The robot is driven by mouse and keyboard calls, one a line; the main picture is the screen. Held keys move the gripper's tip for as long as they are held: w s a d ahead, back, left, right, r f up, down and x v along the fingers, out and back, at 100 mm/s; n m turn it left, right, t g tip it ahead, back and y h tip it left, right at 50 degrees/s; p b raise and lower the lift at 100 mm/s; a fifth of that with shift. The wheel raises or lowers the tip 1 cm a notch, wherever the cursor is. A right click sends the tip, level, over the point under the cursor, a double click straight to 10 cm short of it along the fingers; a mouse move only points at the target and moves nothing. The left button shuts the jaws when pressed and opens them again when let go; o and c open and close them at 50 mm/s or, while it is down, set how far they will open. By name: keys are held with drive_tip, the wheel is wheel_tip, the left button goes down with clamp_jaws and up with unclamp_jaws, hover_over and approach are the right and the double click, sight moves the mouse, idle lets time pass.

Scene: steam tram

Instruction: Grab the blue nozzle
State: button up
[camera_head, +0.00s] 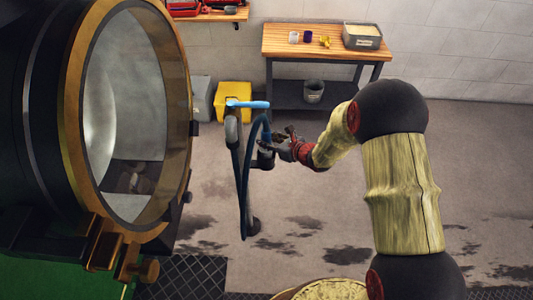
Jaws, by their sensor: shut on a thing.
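The blue nozzle (248,104) is a light-blue bar lying nearly level above a grey upright part (231,128). A dark blue hose (248,165) hangs in a long loop below it. My gripper (269,142) is to the right of the hose and below the right end of the light-blue bar. It is shut on a dark piece (265,158) beside the hose. The fingertips are small and dark, so the exact contact is hard to see. The light-blue bar itself is apart from the fingers.
A yellow bin (232,91) stands behind the nozzle. A workbench (290,42) with cups and a grey box (362,42) stands at the back wall.

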clamp_jaws()
idle(0.5)
